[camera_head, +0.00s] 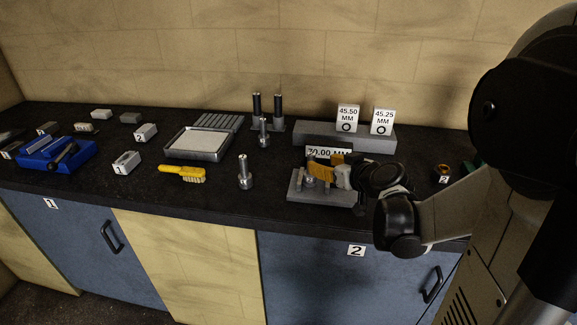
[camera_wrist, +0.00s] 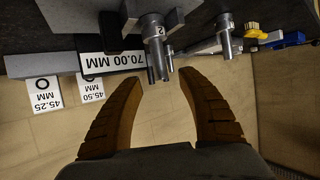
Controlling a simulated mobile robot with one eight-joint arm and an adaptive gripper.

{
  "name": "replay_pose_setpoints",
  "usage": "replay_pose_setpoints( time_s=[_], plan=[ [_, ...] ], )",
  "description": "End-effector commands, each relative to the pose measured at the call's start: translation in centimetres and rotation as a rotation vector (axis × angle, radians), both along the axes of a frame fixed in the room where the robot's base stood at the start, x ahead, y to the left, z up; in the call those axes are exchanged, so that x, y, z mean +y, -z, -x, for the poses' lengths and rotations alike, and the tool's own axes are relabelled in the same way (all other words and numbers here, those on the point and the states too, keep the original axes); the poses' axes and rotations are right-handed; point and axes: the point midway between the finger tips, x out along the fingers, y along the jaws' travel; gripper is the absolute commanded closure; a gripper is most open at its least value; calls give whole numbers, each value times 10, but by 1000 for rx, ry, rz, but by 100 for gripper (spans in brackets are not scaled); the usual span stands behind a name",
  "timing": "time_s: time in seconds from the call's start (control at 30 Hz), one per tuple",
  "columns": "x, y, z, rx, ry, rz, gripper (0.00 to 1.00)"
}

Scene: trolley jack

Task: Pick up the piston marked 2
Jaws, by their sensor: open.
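In the wrist view a grey metal piston (camera_wrist: 153,40) with a small label 2 hangs at the top centre, as the view is upside down. It lies ahead of the gap between my gripper's brown ribbed fingers (camera_wrist: 162,73), which stand apart with nothing seen gripped. In the head view my gripper (camera_head: 330,171) is over the grey block (camera_head: 301,195) near the counter's front. A small metal part (camera_head: 309,180) shows on that block beside the fingers. My gripper hides much there, and I cannot read a mark on it.
A 70.00 MM sign (camera_head: 328,153) stands close behind my gripper. A grey ledge (camera_head: 300,133) carries the 45.50 (camera_head: 348,117) and 45.25 (camera_head: 382,120) signs. A metal piston-like part (camera_head: 245,174) and a yellow brush (camera_head: 182,173) are to the left.

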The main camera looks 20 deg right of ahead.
Motion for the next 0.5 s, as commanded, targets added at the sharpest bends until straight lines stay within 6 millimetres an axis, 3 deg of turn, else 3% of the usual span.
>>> replay_pose_setpoints(
  time_s=[0.1,0.37,0.5],
  plan=[
    [1,9,-16,0,-1,1,53],
    [2,17,-33,1,-2,0,53],
    [2,28,-54,1,-3,0,53]
  ],
)
